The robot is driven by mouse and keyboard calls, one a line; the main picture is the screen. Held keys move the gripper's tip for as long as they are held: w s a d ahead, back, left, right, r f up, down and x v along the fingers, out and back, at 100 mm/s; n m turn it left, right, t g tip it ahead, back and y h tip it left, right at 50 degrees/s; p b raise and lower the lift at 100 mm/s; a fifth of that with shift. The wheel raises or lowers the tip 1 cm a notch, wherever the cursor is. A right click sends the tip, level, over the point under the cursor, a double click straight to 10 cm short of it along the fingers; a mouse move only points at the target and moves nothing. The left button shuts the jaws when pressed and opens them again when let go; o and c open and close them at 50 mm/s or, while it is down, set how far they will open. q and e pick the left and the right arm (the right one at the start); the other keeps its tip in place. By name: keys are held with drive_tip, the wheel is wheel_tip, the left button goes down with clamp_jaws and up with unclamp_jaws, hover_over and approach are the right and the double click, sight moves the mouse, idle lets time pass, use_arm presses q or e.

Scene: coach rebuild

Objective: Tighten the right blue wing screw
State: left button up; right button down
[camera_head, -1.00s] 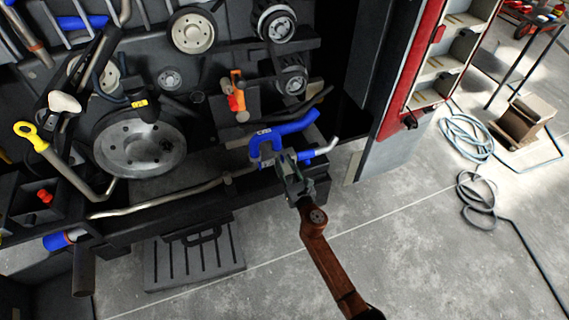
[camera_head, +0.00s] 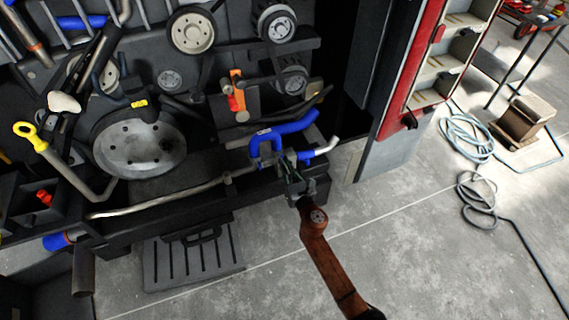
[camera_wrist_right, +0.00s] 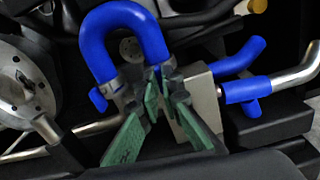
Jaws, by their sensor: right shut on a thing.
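A bent blue hose (camera_head: 285,128) sits on the dark engine rack; it arches over the top of the right wrist view (camera_wrist_right: 125,20), its two ends in metal clamps. My right gripper (camera_head: 289,163) is at the hose's right end, its green fingers (camera_wrist_right: 163,93) close together at that clamp. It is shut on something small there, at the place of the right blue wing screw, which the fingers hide. A small blue piece (camera_wrist_right: 97,100) shows beside the left clamp, apart from the fingers. My left gripper is not in view.
A second blue hose with a metal pipe (camera_head: 325,150) runs close to the right of the gripper. A metal disc (camera_head: 140,148) and a long pipe (camera_head: 165,202) lie to the left. A red-edged cabinet (camera_head: 425,60) stands right.

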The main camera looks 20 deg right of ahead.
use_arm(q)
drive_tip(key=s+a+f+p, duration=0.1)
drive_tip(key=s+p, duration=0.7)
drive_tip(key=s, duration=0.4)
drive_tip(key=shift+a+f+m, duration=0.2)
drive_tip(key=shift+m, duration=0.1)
use_arm(e)
drive_tip(key=shift+f+m, duration=0.2)
drive_tip(key=shift+m, duration=7.9)
drive_tip(key=shift+f+m, duration=0.15)
drive_tip(key=shift+m, duration=7.95)
drive_tip(key=shift+f, duration=0.1)
